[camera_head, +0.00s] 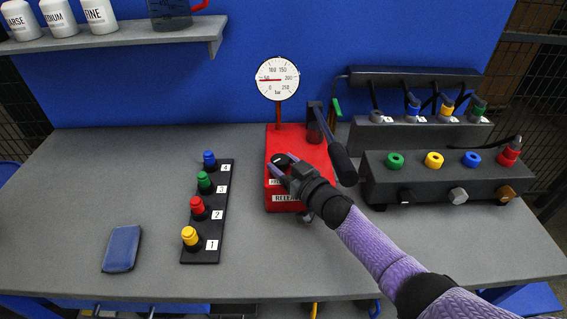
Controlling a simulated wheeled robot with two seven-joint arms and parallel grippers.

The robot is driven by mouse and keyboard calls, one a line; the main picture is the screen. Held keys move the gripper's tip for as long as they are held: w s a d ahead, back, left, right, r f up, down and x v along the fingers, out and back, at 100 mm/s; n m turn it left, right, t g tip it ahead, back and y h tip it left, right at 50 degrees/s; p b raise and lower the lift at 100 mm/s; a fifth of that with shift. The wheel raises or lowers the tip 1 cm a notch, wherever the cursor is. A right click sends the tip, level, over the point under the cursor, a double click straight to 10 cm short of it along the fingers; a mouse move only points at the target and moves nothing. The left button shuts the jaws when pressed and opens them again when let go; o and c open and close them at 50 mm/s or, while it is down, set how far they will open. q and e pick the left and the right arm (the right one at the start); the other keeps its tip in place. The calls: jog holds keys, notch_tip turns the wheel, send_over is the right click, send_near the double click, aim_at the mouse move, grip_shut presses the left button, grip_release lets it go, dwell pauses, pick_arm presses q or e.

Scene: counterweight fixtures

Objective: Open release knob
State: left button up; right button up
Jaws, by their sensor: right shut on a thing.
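The red pump unit (285,147) stands at the middle of the table, with a pressure gauge (278,78) on top and a black-handled lever (342,163) on its right. A label reading "RELEASE" shows on its front. The release knob (282,160) is a small dark part on top of the red unit, mostly hidden by my gripper. My right gripper (280,168) comes in from the lower right and is shut on the release knob. My left gripper is not in view.
A black strip (206,228) with several coloured, numbered pegs stands left of the unit. A blue pad (122,248) lies at the left. A dark box (430,181) with coloured rings stands at the right, with a cabled rack (420,133) behind. The front middle of the table is clear.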

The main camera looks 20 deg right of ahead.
dwell(0.3)
jog(key=o, duration=1.3)
jog(key=shift+p+v, duration=1.6)
jog(key=shift+v, duration=3.4)
